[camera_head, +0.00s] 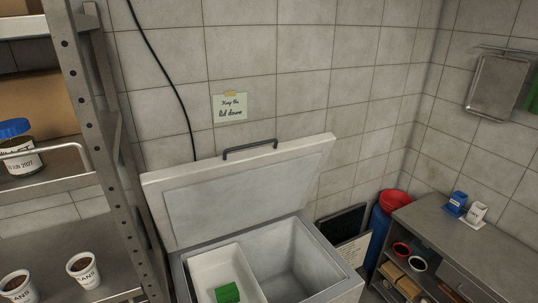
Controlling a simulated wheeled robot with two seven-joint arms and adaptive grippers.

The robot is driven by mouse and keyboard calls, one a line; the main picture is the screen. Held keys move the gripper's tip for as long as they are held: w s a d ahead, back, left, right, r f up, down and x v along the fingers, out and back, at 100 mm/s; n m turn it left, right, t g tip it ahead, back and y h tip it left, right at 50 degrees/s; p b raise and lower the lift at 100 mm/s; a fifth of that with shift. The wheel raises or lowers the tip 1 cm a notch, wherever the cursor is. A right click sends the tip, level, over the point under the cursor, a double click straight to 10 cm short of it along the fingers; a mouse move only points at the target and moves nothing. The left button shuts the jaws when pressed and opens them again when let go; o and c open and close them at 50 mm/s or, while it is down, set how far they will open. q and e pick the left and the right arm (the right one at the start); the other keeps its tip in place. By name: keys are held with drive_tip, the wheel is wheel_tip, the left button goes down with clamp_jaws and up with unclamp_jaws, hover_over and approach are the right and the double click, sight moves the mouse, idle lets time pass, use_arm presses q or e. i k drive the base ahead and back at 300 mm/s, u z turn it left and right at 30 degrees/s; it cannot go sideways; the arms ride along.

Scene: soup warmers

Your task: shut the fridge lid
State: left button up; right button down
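The white chest fridge (346,285) stands at the bottom middle, against the tiled wall. Its lid (240,185) is raised, leaning back towards the wall, with a dark handle (250,149) on its top edge. The inside is open to view: a white tray (208,263) on the left side holds a green block (227,293), and the right side looks empty. Neither of my grippers shows in the head view.
A metal shelf rack (100,150) with pots and a blue-lidded jar (17,148) stands close on the left. A grey counter (480,245) with small cartons is on the right. A blue bin (380,235) with a red top stands between fridge and counter. A note (230,107) hangs above the lid.

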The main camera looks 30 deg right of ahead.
sight(189, 204)
drive_tip(key=z, duration=0.05)
drive_tip(key=k, duration=0.55)
drive_tip(key=u, duration=0.5)
drive_tip(key=i, duration=1.4)
drive_tip(key=z, duration=0.85)
